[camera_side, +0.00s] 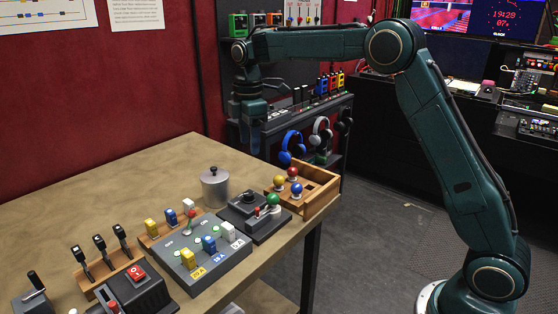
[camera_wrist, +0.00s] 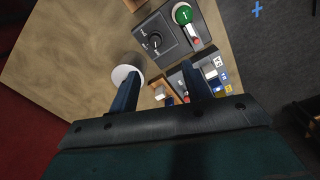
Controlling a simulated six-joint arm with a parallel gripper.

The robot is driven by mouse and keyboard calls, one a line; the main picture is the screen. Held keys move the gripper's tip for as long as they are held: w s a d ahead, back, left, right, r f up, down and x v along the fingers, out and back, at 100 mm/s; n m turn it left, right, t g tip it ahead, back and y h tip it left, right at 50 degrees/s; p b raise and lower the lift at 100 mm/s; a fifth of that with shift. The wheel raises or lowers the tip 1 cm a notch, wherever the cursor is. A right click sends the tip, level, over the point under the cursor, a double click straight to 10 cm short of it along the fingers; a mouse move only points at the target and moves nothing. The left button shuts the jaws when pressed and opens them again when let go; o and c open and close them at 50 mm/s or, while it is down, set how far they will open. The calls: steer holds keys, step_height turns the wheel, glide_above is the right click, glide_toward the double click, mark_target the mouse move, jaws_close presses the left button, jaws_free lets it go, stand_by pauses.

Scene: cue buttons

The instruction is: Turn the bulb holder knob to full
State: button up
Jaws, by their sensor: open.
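The bulb holder (camera_side: 255,218) is a dark box near the table's right edge in the side view, with a black round knob (camera_side: 249,196) and a green bulb (camera_side: 273,200) on top. In the wrist view the knob (camera_wrist: 155,41) is at the upper middle, with small markings beside it that are too small to read. The green bulb (camera_wrist: 182,15) is to its upper right.
A metal lidded pot (camera_side: 215,188) stands left of the holder. A wooden box (camera_side: 318,190) with coloured balls is to its right. A grey switch panel (camera_side: 203,255) with blocks is in front. Levers and a red-switch box (camera_side: 135,285) are nearer. The table's back left is bare.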

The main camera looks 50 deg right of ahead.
mark_target(248, 193)
steer(key=shift+w+f+n, duration=0.4)
steer(key=shift+w+f, duration=0.45)
steer(key=shift+f, duration=0.15)
step_height(248, 193, down, 14)
steer(key=shift+r, duration=0.1)
steer(key=shift+c, duration=0.2)
steer(key=c, duration=0.9)
